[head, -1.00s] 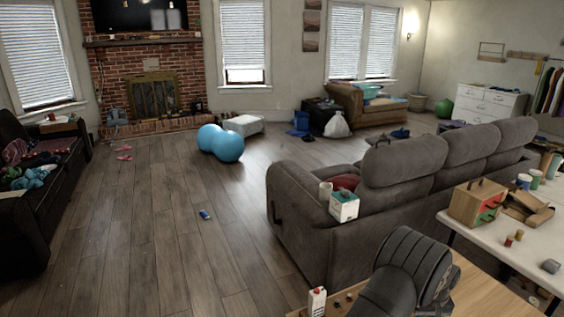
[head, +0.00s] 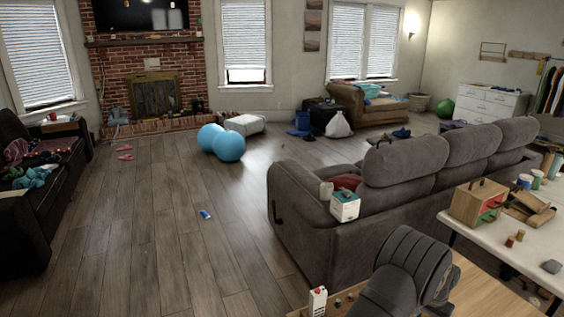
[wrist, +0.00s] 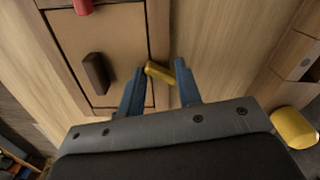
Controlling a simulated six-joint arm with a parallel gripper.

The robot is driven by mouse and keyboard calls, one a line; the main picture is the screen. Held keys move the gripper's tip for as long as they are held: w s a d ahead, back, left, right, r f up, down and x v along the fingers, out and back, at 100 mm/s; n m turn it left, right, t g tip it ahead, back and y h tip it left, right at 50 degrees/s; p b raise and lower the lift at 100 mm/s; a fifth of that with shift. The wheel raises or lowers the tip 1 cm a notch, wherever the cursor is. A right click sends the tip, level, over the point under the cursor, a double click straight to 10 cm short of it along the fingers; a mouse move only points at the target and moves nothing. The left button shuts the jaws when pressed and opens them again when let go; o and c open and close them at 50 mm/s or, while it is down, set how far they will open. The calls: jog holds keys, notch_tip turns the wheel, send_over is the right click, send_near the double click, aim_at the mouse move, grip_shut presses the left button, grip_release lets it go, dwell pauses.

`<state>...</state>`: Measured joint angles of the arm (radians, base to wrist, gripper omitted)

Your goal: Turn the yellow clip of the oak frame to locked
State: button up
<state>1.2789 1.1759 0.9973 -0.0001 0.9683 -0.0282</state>
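In the wrist view, the oak frame (wrist: 158,28) lies with its brown backing panel (wrist: 118,40) facing me. The yellow clip (wrist: 160,73) is at the frame's right rail, slanted, its left end by the panel's edge. My gripper (wrist: 160,67) is open, with one blue finger on each side of the clip; I cannot tell whether either finger touches it. A red clip (wrist: 83,6) is partly cut off at the top. A dark brown block (wrist: 96,73) sits on the panel. The head view does not show the clip.
A yellow rounded object (wrist: 294,128) lies at right in the wrist view, and a wooden piece (wrist: 292,62) stands above it. In the head view, a white and red carton (head: 317,301) stands on the wooden table (head: 485,292), beside my arm. A grey sofa (head: 330,235) is behind.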

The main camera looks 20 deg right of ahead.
dwell(0.3)
jog(key=o, duration=0.6)
jog(key=shift+c, duration=0.2)
notch_tip(320, 180, up, 17)
jog(key=m, duration=0.9)
notch_tip(320, 180, down, 17)
jog(key=shift+d+f, duration=0.1)
jog(key=shift+d, duration=0.05)
jog(key=c, duration=1)
